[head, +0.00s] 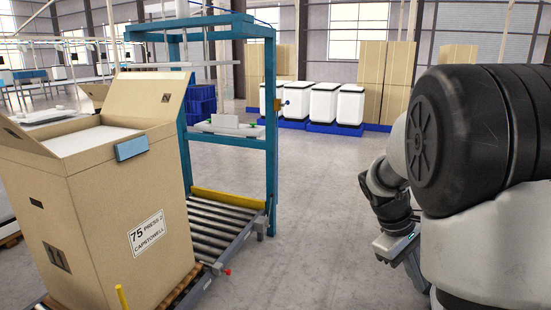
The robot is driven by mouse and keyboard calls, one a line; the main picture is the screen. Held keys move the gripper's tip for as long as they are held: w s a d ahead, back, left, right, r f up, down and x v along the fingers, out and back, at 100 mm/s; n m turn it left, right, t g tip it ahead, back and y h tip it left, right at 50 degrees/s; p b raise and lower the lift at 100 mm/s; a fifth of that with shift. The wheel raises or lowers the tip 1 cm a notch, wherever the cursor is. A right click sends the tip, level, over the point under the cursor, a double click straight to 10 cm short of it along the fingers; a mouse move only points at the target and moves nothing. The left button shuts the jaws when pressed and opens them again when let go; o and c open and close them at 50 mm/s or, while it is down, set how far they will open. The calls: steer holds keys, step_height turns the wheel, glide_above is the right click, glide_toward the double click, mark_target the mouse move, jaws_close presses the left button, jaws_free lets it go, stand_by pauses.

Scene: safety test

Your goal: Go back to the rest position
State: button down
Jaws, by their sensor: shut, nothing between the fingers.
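My gripper (412,262) is at the lower right of the head view, low beside my large dark arm joint. Part of it is hidden behind my own arm, and its fingers are small in the picture. It is shut and holds nothing. It hangs over open floor, apart from the box and the conveyor. My arm is folded close to my body at the right edge.
A large open cardboard box (100,215) stands at the left on a roller conveyor (215,235). A blue frame (270,120) rises over the conveyor. White bins (323,103) and tall cardboard stacks (385,75) stand far back. The grey floor (315,200) between is clear.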

steer(key=s+a+r+m+t+y, duration=0.3)
steer(key=s+a+r, duration=0.2)
steer(key=s+a, duration=0.35)
steer(key=s+a+r+m+t+y, duration=0.2)
steer(key=s+a+r+t, duration=0.25)
steer(key=s+a, duration=0.45)
step_height(320, 180, up, 22)
steer(key=w+p, duration=0.1)
steer(key=p, duration=2)
steer(key=shift+a+r+g+p, duration=0.15)
steer(key=shift+a+g+p, duration=0.05)
steer(key=shift+g+p, duration=0.2)
